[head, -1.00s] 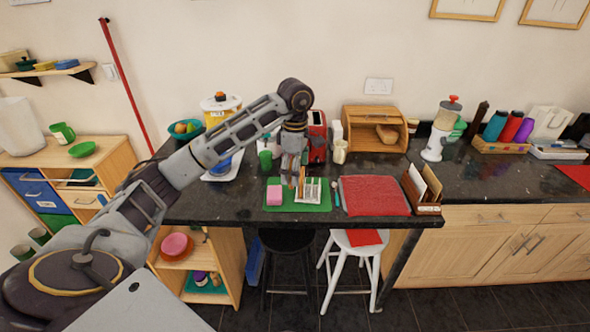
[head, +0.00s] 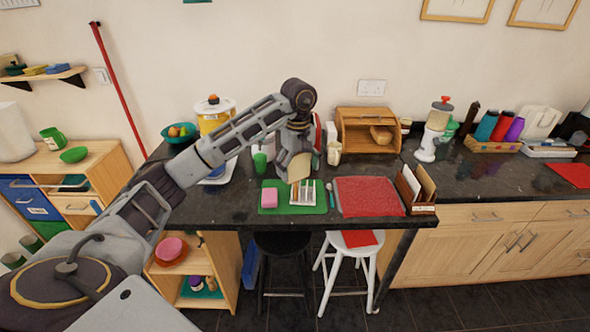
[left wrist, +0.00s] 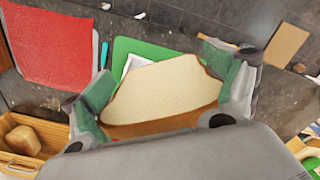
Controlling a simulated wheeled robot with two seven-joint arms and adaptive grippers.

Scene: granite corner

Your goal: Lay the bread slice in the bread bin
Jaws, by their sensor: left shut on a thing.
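The bread slice (head: 299,167) is in my left gripper (head: 292,158), above the counter by the toast rack. In the left wrist view the pale slice (left wrist: 155,92) with brown crust spans between the two green-grey fingers of the left gripper (left wrist: 168,80), which are shut on it. The wooden bread bin (head: 372,112) stands at the back of the counter, to the right of the gripper, its front open. A loaf (head: 381,134) is inside. Part of the bin (left wrist: 14,165) and its loaf also show at the lower left of the wrist view. My right gripper is out of view.
A turquoise spoon (head: 329,187) and a red mat (head: 368,196) lie to the right. A letter holder (head: 416,190) stands by the counter edge.

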